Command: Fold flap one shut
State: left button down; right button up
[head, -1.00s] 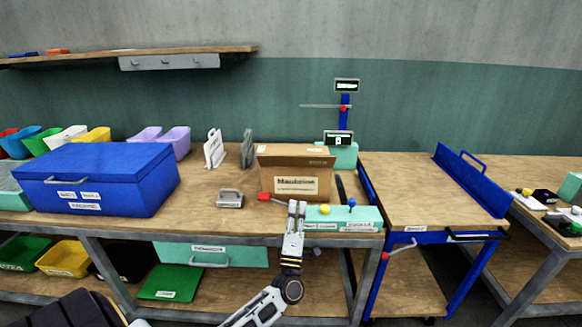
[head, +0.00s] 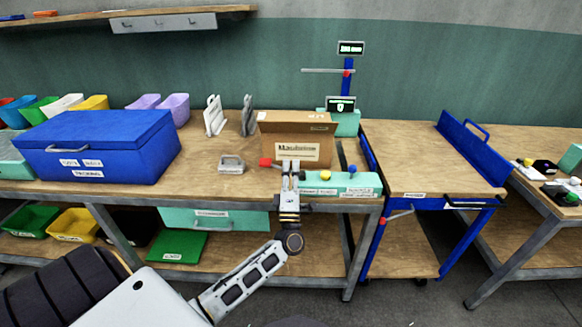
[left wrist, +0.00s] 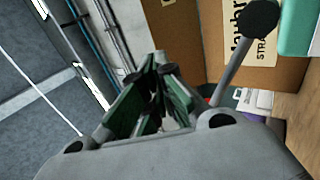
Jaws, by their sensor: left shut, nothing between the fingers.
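An upright brown cardboard box (head: 268,146) with a pale printed label stands near the front of the wooden bench in the head view. In the left wrist view the fingers (left wrist: 158,75) point towards the box (left wrist: 175,30), whose label shows at upper right. Contact cannot be told. My right gripper is out of view.
A teal control panel (head: 350,190) with yellow and blue knobs lies right of the gripper, and a red knob (head: 265,162) left of it. A grey handled block (head: 231,163) and a large blue case (head: 100,147) stand further left. A blue-framed cart (head: 430,160) stands right.

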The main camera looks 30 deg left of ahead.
pick_arm(q)
send_near(292, 124)
jog(key=x, duration=0.5)
jog(key=shift+r, duration=0.2)
jog(key=shift+x, duration=0.9)
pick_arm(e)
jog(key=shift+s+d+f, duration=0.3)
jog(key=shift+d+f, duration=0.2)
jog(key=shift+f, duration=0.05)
pick_arm(q)
jog(key=shift+p, duration=0.35)
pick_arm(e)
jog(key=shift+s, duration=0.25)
